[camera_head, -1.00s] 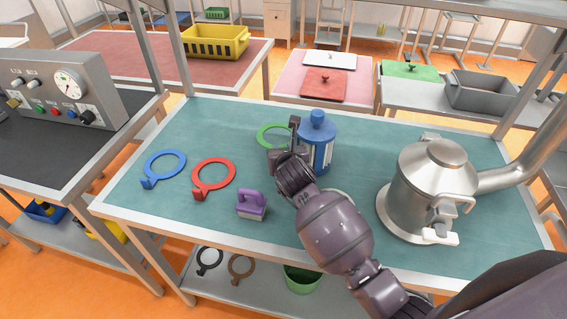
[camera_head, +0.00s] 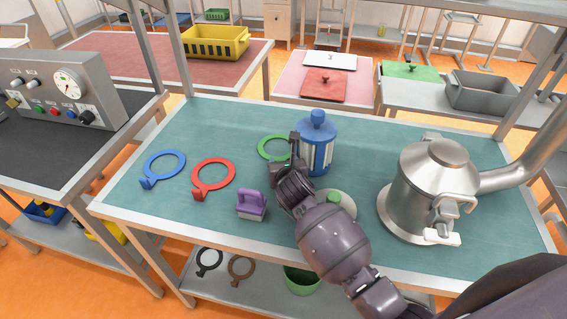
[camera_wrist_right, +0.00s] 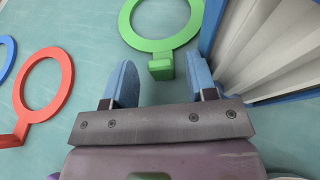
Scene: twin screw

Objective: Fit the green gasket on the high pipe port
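The green gasket (camera_head: 260,146) lies flat on the teal tabletop, left of a blue-and-white canister. It also shows in the right wrist view (camera_wrist_right: 160,45), with its tab toward my gripper. My right gripper (camera_head: 295,144) is just to the right of the gasket and partly hides it. In the right wrist view my right gripper (camera_wrist_right: 161,82) is open, with blue fingertips apart and the tab just ahead of the gap between them. A steel vessel (camera_head: 430,185) with a thick pipe (camera_head: 510,178) stands at the right; I cannot tell which part is the high port. My left gripper is not in view.
The blue-and-white canister (camera_head: 318,145) stands close beside my right gripper. A red gasket (camera_head: 232,174), a blue gasket (camera_head: 181,161) and a purple block with a handle (camera_head: 251,206) lie to the left. A pale dish (camera_head: 348,205) is partly behind my arm.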

